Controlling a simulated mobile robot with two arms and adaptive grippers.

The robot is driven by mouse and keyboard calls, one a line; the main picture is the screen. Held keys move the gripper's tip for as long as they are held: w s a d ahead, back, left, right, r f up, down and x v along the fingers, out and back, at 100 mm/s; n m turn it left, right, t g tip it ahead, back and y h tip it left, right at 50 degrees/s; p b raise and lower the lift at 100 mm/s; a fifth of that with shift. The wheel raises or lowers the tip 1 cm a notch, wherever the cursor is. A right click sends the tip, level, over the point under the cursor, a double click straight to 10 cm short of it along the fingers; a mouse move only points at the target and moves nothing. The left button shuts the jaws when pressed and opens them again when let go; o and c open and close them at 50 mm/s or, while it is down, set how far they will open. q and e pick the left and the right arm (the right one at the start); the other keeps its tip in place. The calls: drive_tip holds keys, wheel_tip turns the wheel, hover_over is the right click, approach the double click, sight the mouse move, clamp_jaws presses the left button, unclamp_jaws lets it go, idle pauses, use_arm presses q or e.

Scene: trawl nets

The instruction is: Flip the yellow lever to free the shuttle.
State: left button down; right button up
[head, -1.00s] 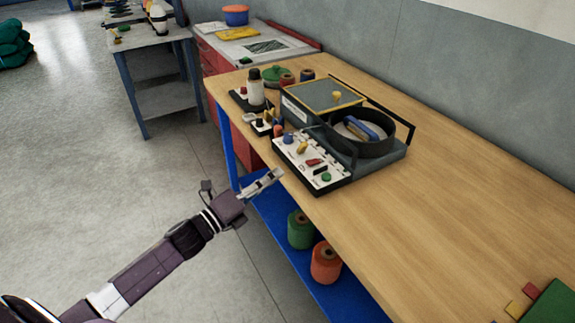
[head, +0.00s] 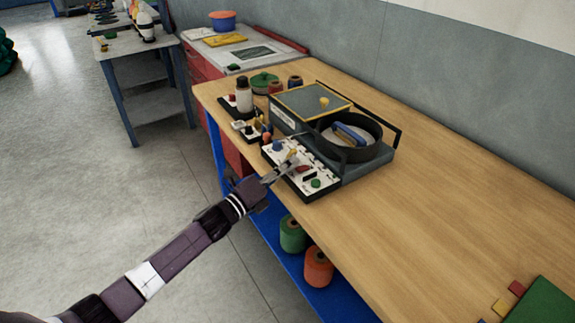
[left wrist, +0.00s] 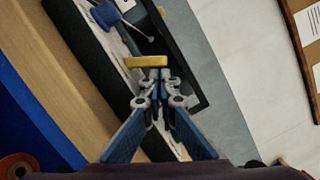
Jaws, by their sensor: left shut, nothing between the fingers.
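The yellow lever (head: 291,153) stands on the white control panel (head: 318,172) at the front of the machine. In the left wrist view the yellow lever (left wrist: 146,62) lies just beyond my fingertips. My left gripper (head: 288,167) is at the panel's front edge, close to the lever, shut and empty; its fingers also show in the left wrist view (left wrist: 156,78). I cannot tell whether it touches the lever. The blue shuttle (head: 350,133) sits inside the black ring (head: 376,148) behind the panel. My right gripper is not in view.
A blue knob (head: 277,145), a red control (head: 305,168) and a green button (head: 316,183) are on the panel near the lever. A bottle (head: 244,97) and spools stand to the left.

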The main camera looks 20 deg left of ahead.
sight(290, 151)
use_arm(q)
drive_tip(key=shift+r+n+p, duration=0.15)
drive_tip(key=shift+n+p, duration=0.25)
drive_tip(key=shift+p, duration=0.05)
drive_tip(key=shift+a+r, duration=0.1)
drive_tip(key=shift+w+a+r+n+y+p, duration=0.15)
drive_tip(key=shift+r+n+y+p, duration=0.2)
drive_tip(key=shift+n+p, duration=0.75)
drive_tip(key=n+p, duration=0.2)
drive_tip(key=w+a+r+n+g+p, duration=0.1)
drive_tip(key=n+p, duration=0.1)
drive_tip(key=shift+a+r+g+p, duration=0.1)
drive_tip(key=shift+r+g+p, duration=0.1)
drive_tip(key=shift+g+p, duration=0.15)
drive_tip(key=shift+f+n, duration=0.2)
drive_tip(key=shift+n, duration=0.1)
drive_tip(key=shift+s+a, duration=0.1)
